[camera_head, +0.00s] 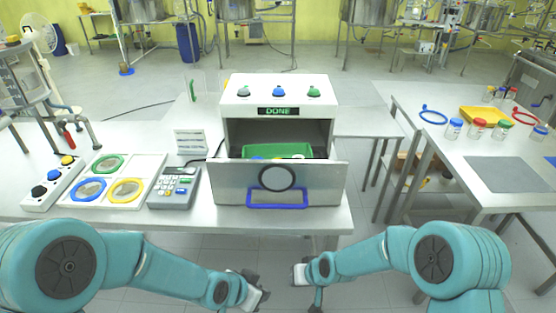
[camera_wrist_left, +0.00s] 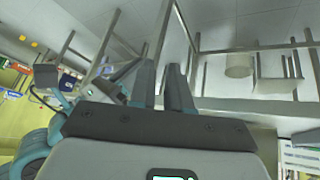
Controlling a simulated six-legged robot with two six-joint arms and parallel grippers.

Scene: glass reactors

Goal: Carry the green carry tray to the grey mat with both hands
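The grey mat (camera_head: 507,174) lies flat and bare on the right table. My left gripper (camera_head: 258,290) is low in front of the left table, away from the tray; in the left wrist view its two fingers (camera_wrist_left: 161,88) stand apart with nothing between them. My right gripper (camera_head: 305,281) is low beside it, also away from the tray; its finger gap is not clear.
The white cabinet (camera_head: 230,103) has a DONE display and several buttons. A keypad device (camera_head: 174,188) and coloured rings stand left of it. The right table holds a yellow tray (camera_head: 484,115), several capped jars and rings. A floor gap with stools separates the tables.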

